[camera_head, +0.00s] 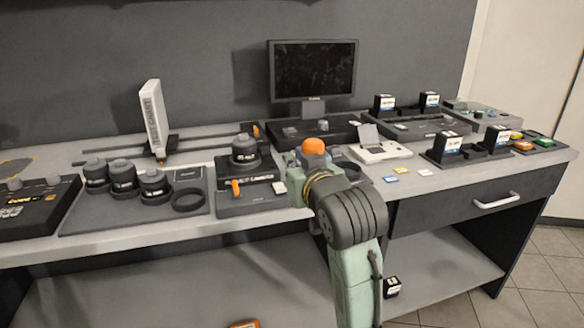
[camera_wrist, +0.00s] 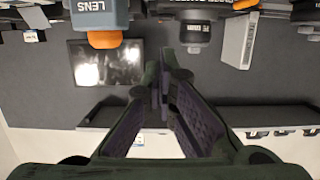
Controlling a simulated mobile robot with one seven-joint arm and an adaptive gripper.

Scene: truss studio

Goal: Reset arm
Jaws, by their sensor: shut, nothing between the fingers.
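My gripper (camera_wrist: 160,85) shows in the wrist view with its two dark fingers together at the tips and nothing between them. In the head view my green and black arm reaches up over the front edge of the workbench (camera_head: 270,228), and the fingers cannot be made out there. The wrist view is upside down. The monitor (camera_head: 313,72) stands at the back of the bench; it also shows in the wrist view (camera_wrist: 106,65), left of the fingers.
Several black lenses (camera_head: 123,178) stand on a mat at the left, near an upright white device (camera_head: 153,118). A black lens (camera_head: 245,150) sits on a stand just left of my arm. Battery holders (camera_head: 466,152) fill the right side. A drawer handle (camera_head: 497,200) sticks out at the front right.

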